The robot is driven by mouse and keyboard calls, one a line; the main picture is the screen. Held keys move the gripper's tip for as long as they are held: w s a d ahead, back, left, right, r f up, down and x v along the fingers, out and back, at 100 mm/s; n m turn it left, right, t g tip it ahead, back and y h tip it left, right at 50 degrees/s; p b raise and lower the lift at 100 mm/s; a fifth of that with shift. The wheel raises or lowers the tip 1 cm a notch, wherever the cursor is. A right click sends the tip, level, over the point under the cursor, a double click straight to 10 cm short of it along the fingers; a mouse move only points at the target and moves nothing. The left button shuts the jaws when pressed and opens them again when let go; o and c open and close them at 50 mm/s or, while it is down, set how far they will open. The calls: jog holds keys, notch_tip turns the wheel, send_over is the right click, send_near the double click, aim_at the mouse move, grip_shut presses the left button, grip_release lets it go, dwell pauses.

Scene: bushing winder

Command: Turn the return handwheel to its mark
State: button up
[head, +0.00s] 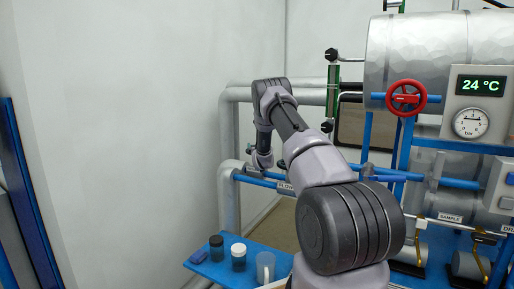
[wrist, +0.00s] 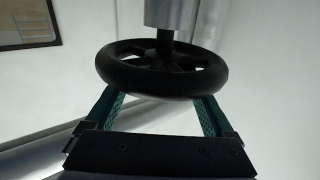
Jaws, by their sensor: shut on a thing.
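A black spoked handwheel (wrist: 188,82) on a short shaft below a grey cylinder fills the upper middle of the wrist view. My gripper (wrist: 161,98) has its two teal fingers at the wheel's near rim, one on each side, and is shut on it. In the head view my arm reaches up and left to the pipes, and its end hangs down near the grey pipe; the handwheel there is hard to make out behind my arm. I cannot see a mark on the wheel or tell which label belongs to it.
A red handwheel (head: 406,98) stands on the right beside a panel with a 24 °C display (head: 481,85) and a gauge (head: 470,123). A blue shelf (head: 212,268) below holds jars and a beaker (head: 265,266). The wall at left is clear.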

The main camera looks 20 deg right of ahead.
jog(key=o, duration=1.1)
jog(key=v, duration=1)
jog(key=shift+s+a, duration=0.1)
jog(key=shift+s, duration=0.3)
